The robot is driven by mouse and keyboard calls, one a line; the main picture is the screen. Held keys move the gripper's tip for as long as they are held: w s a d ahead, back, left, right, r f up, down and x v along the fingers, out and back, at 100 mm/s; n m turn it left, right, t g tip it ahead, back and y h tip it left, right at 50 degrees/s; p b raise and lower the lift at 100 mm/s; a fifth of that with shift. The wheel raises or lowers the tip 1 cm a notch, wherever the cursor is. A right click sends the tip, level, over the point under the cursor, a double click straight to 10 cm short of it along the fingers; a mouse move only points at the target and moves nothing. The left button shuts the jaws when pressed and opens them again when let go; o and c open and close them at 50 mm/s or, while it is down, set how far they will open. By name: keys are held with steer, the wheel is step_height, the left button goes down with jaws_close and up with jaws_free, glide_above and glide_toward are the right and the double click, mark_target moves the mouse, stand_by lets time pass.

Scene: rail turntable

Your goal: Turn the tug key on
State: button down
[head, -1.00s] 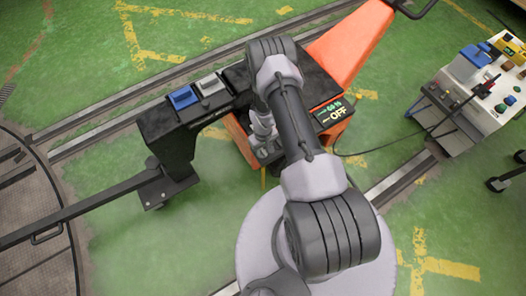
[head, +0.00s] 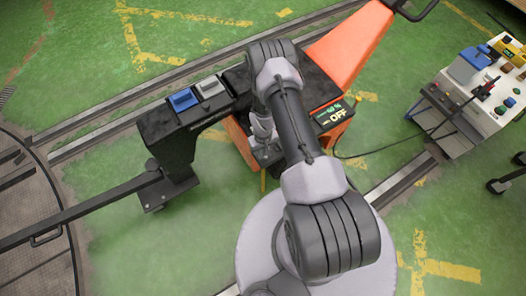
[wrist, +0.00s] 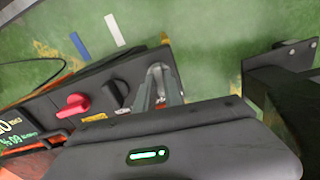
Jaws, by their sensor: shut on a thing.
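The tug is an orange and black machine; its black top (head: 314,82) shows in the head view, and a small display (head: 335,115) there reads OFF. In the wrist view its control panel (wrist: 45,100) carries a red knob (wrist: 75,103) and a black knob (wrist: 116,94). My gripper (wrist: 158,80) is at the end of this panel, just right of the black knob, with its fingers closed on the tug key. The key is mostly hidden between the fingers. In the head view my arm covers the key and most of the panel.
A blue block (head: 183,99) and a white block (head: 210,87) sit on the black arm left of the tug. A control cart (head: 470,95) stands at the right, with a cable running towards the tug. Rails cross the green floor.

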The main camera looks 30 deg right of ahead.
steer(key=m, duration=1.2)
steer(key=shift+m, duration=2.2)
steer(key=c, duration=1.5)
jaws_free()
steer(key=shift+o, duration=0.3)
steer(key=shift+r, duration=0.1)
